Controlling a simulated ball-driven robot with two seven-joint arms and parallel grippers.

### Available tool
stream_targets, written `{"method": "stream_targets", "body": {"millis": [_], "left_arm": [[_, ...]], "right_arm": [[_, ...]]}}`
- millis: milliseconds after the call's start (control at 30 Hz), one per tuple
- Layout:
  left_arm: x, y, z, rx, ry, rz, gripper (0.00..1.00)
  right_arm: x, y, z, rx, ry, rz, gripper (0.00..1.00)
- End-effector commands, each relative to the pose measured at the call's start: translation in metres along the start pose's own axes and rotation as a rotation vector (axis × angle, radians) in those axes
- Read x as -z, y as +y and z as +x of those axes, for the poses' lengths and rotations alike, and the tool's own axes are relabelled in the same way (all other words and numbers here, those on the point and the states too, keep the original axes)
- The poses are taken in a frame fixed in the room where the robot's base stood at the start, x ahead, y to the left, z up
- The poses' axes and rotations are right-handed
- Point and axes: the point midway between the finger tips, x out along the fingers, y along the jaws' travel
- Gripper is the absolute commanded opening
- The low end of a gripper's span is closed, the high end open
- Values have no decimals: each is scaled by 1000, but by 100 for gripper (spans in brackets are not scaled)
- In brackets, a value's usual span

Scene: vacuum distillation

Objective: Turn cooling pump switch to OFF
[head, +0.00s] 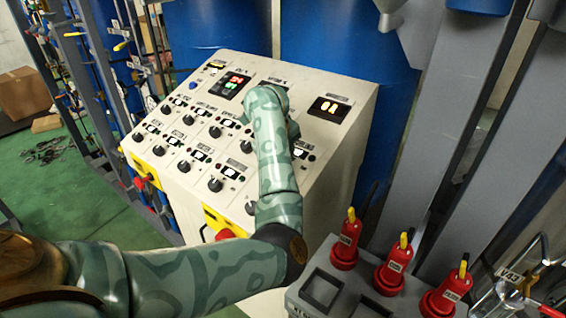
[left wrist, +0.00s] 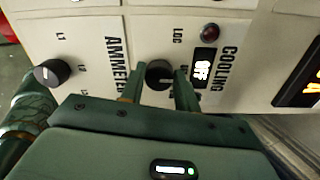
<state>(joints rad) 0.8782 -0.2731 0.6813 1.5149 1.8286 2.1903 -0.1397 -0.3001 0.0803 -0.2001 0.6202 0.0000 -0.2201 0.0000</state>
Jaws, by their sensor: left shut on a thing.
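The cooling pump switch (left wrist: 159,74) is a round black knob on the cream panel in the left wrist view, beside the word COOLING. My left gripper (left wrist: 160,86) is shut on this knob, one finger on each side. A small display (left wrist: 204,66) beside it shows white letters that seem to read OFF. In the head view my left arm reaches across the control cabinet (head: 345,150) and hides the knob and the fingers. My right gripper is not in view.
A second black knob (left wrist: 52,73) sits by the AMMETER label. A dark red lamp (left wrist: 210,32) is near the display. The panel carries several other knobs (head: 215,132). A grey box (head: 300,290) with red-based plugs (head: 345,250) stands at the front right.

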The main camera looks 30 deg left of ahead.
Motion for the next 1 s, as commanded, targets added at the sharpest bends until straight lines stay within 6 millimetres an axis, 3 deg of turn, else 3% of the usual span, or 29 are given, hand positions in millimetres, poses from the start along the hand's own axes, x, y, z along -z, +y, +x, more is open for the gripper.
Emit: {"method": "stream_targets", "body": {"millis": [533,567,600,1000], "left_arm": [[-2,-1,-2,1,-4,-22,9],[-1,-1,-2,1,-4,-22,40],[-1,-1,-2,1,-3,-22,51],[-1,-1,-9,1,-2,-23,53]], "right_arm": [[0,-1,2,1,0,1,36],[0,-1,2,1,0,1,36],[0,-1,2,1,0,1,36],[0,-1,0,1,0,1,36]]}}
